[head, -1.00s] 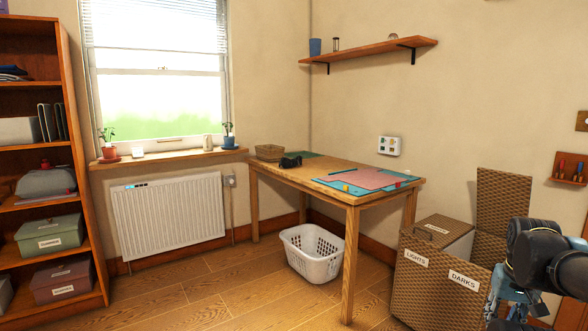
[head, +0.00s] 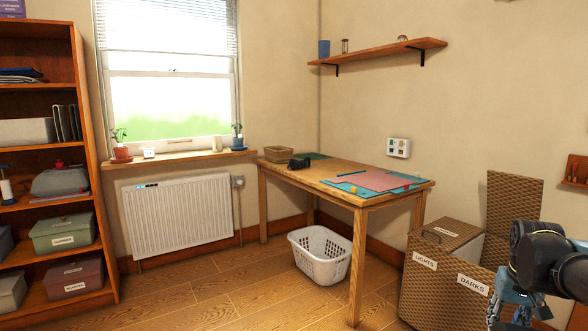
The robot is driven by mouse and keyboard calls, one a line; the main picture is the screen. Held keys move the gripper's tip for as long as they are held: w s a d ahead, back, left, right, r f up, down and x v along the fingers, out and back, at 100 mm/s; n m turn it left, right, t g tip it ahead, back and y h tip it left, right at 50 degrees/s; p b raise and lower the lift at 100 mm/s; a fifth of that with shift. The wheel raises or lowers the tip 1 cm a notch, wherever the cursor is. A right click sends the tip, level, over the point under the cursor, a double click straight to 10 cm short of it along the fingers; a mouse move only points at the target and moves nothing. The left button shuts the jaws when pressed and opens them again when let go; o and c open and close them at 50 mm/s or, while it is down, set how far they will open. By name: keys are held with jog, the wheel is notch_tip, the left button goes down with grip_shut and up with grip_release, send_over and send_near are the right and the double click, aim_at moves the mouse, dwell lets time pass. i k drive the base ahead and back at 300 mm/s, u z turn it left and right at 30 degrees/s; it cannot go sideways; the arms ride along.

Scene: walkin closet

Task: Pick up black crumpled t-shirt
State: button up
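A small black item (head: 299,163) lies on the far left part of the wooden table, beside the wicker tray. It is too small to tell whether it is the crumpled black t-shirt. No other black cloth heap shows clearly on the visible floor. My gripper (head: 512,310) is at the lower right, in front of the wicker hamper and well apart from the black item. It is partly cut off by the frame's bottom edge, and its fingers are too unclear to tell open from shut.
The wooden table (head: 350,181) carries a cutting mat with pink cloth. A white laundry basket (head: 319,268) stands under it. The wicker hamper (head: 440,285), labelled LIGHTS and DARKS, has one lid raised. Shelves (head: 90,160) stand at left. Wooden floor (head: 215,300) in the foreground is clear.

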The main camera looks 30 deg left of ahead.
aim_at(294, 164)
jog(key=u, duration=1.85)
jog(key=i, duration=2.1)
jog(key=z, duration=1.1)
jog(key=i, duration=1)
jog(key=u, duration=0.1)
